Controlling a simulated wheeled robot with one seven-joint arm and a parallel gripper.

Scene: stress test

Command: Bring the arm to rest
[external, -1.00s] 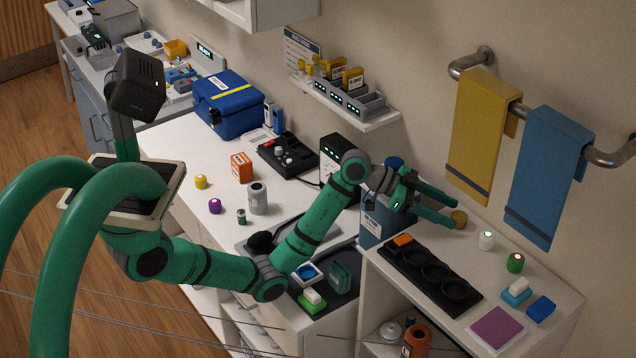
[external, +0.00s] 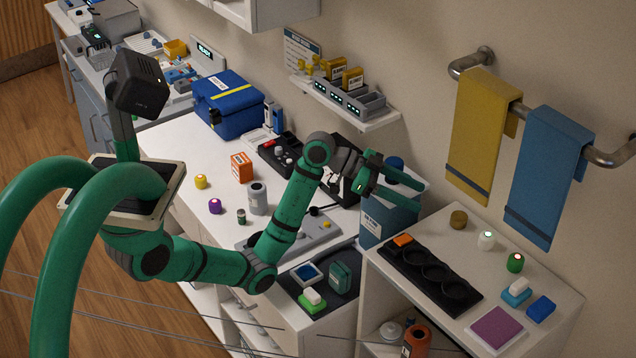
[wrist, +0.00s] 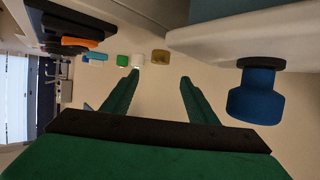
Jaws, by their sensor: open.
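My gripper (external: 418,196) is open and empty at the end of my green arm. In the external view it is above and beside the blue canister (external: 388,222), which stands between the counter and the shelf unit. In the wrist view the two green fingers (wrist: 160,75) are apart with nothing between them. A blue knob (wrist: 258,95) is to the right of the fingers there. My arm is bent and raised over the counter.
A brown jar (external: 459,220), a white jar (external: 487,240) and a green jar (external: 515,262) stand on the right cabinet, beside a black tray with round recesses (external: 467,294). Yellow (external: 482,135) and blue (external: 547,180) towels hang on the wall rail. A wall shelf (external: 383,121) is above.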

